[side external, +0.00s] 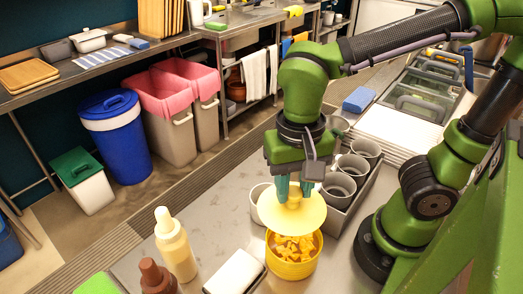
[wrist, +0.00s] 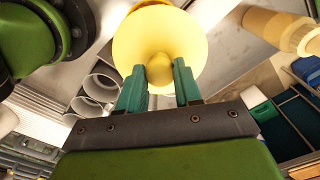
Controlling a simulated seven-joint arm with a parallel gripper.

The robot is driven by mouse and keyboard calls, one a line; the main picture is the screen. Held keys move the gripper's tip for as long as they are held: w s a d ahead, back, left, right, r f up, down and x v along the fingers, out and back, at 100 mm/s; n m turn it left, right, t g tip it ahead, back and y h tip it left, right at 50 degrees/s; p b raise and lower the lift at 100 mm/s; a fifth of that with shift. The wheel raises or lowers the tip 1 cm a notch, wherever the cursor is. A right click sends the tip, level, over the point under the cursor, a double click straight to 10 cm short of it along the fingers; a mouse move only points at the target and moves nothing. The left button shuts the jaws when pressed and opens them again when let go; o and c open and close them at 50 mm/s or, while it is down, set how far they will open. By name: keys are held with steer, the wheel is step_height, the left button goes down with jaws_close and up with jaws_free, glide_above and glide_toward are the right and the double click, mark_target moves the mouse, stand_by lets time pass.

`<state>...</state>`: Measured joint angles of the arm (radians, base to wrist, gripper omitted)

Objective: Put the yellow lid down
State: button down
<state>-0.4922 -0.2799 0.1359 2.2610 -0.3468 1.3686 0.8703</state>
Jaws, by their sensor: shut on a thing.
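The yellow lid (side external: 303,218) is a round disc with a knob on top. My gripper (side external: 294,190) is above it with its green fingers shut on the knob. In the wrist view the lid (wrist: 160,32) fills the top middle, and my gripper (wrist: 160,82) has a fingertip on each side of its knob. The lid is held above and slightly to the upper right of the yellow pot (side external: 292,268). The pot is open and holds yellow-orange chunks. The lid hides part of the pot's far rim.
A grey bin with several cups (side external: 342,185) stands right of my gripper. A pale cup (side external: 257,200) is just left of the lid. A cream bottle (side external: 175,245), a brown bottle (side external: 156,276) and a white-topped container (side external: 234,272) stand to the left. Bare metal counter (side external: 215,215) lies behind the bottles.

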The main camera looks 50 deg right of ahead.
steer(key=w+a+r+m, duration=0.1)
steer(key=w+a, duration=0.3)
steer(key=w, duration=0.5)
steer(key=w+a+r+m, duration=0.1)
steer(key=w+a, duration=0.3)
steer(key=w, duration=0.4)
steer(key=f, duration=1.7)
steer(key=shift+w+d+f, duration=0.1)
steer(key=shift+d+f, duration=0.1)
steer(key=shift+f, duration=0.2)
steer(key=shift+f, duration=0.3)
steer(key=c, duration=0.8)
jaws_free()
steer(key=shift+d+f, duration=0.1)
